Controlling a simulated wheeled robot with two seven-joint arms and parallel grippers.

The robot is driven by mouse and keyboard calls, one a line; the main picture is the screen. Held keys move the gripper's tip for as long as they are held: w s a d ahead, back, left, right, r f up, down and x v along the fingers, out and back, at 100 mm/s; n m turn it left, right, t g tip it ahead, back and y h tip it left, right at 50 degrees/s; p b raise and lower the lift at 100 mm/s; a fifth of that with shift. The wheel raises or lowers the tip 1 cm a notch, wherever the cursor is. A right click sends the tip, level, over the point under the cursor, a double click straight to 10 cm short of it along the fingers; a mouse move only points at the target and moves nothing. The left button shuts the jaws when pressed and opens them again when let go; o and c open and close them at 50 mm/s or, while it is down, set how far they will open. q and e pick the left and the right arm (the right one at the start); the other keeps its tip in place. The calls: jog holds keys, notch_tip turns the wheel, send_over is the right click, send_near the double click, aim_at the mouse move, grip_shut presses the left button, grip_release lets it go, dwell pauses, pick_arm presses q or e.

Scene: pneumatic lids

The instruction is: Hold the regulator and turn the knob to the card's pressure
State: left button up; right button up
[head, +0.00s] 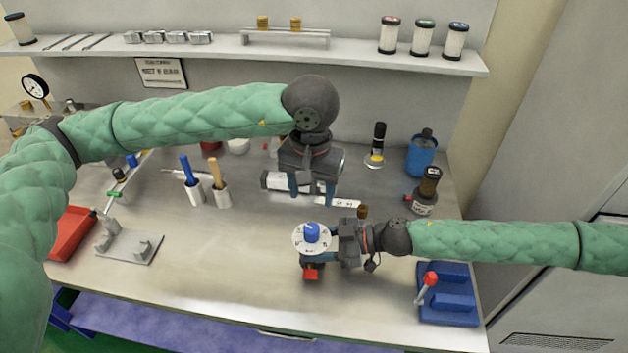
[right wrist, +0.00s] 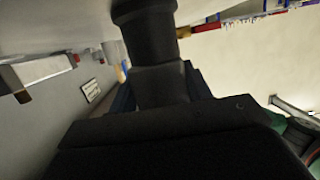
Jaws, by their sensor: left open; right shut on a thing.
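The regulator shows in the head view as a white dial plate (head: 300,243) with a blue knob (head: 312,231) on top and a red part (head: 311,273) below. My right gripper (head: 334,246) is shut on the regulator's body from the right, and the fingers mostly hide the body. My left gripper (head: 312,192) is open, pointing down, above and behind the knob and apart from it. The card (head: 160,72) hangs on the back wall; its writing is too small to read surely. In the right wrist view a dark cylindrical part (right wrist: 150,45) fills the middle; the fingertips are not clear.
A blue vise-like block (head: 448,300) with a red-tipped lever stands at the front right. A grey plate fixture (head: 130,246) and a red tray (head: 72,232) lie at left. Bottles and a blue canister (head: 421,157) stand at the back right. The front middle bench is clear.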

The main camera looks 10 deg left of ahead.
jog(key=o, duration=1)
jog(key=shift+d, duration=0.1)
